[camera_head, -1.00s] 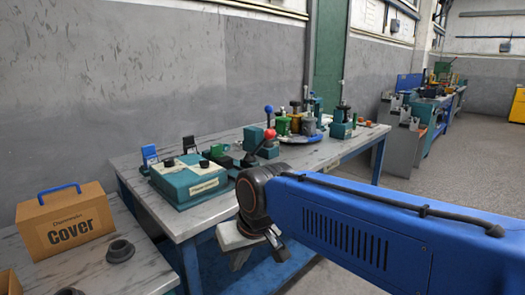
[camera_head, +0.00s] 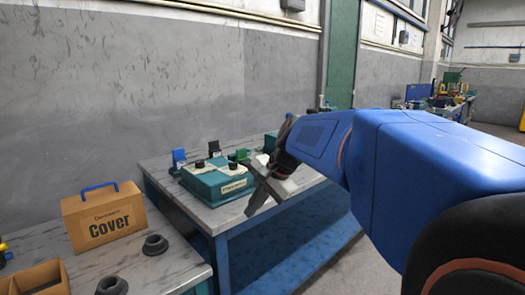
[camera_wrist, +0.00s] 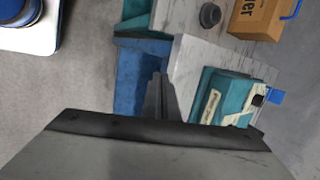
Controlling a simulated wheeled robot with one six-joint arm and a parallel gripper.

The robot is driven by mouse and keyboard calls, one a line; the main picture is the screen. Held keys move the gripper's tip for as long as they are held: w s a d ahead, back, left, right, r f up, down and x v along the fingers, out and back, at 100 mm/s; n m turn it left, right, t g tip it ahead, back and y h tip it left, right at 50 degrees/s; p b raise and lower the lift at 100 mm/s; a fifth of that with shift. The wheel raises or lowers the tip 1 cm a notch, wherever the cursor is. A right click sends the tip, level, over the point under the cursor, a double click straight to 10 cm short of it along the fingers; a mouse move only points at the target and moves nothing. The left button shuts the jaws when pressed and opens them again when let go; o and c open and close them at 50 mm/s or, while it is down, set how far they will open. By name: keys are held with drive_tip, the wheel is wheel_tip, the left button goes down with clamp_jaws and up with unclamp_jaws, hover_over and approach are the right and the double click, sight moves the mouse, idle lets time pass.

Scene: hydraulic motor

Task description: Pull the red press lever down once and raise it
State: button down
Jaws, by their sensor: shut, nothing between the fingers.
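The red press lever does not show in either view now; my blue arm covers the part of the workbench (camera_head: 222,222) where a red-knobbed lever showed before. My gripper (camera_head: 254,203) is in front of the bench's front edge, right of a teal box with a pale label (camera_head: 207,188). In the wrist view, my gripper's dark fingers (camera_wrist: 160,88) are together and hold nothing. They are over the bench's edge and blue lower frame, beside the teal box (camera_wrist: 212,98).
A cardboard box marked Cover (camera_head: 103,216) with a blue handle stands on the nearer bench at left. Dark round parts (camera_head: 155,244) lie beside it. An open cardboard tray (camera_head: 38,281) is at the lower left.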

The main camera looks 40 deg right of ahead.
drive_tip(key=w+d+r+m+t, duration=0.15)
drive_tip(key=d+r+m, duration=0.35)
drive_tip(key=d, duration=0.6)
drive_tip(key=w+d+r+m+t, duration=0.1)
drive_tip(key=d+r+m+t, duration=0.1)
drive_tip(key=d+m, duration=0.65)
drive_tip(key=w+d+r+m+t, duration=0.1)
drive_tip(key=d+r+m+t, duration=0.2)
drive_tip(key=d, duration=1)
drive_tip(key=w+a+f+g, duration=0.1)
drive_tip(key=w+a+f, duration=0.1)
drive_tip(key=w, duration=0.8)
drive_tip(key=shift+w+f+h, duration=0.2)
drive_tip(key=shift+w+h, duration=0.1)
drive_tip(key=shift+h, duration=0.1)
drive_tip(key=shift+a+r, duration=0.1)
drive_tip(key=shift+a, duration=0.05)
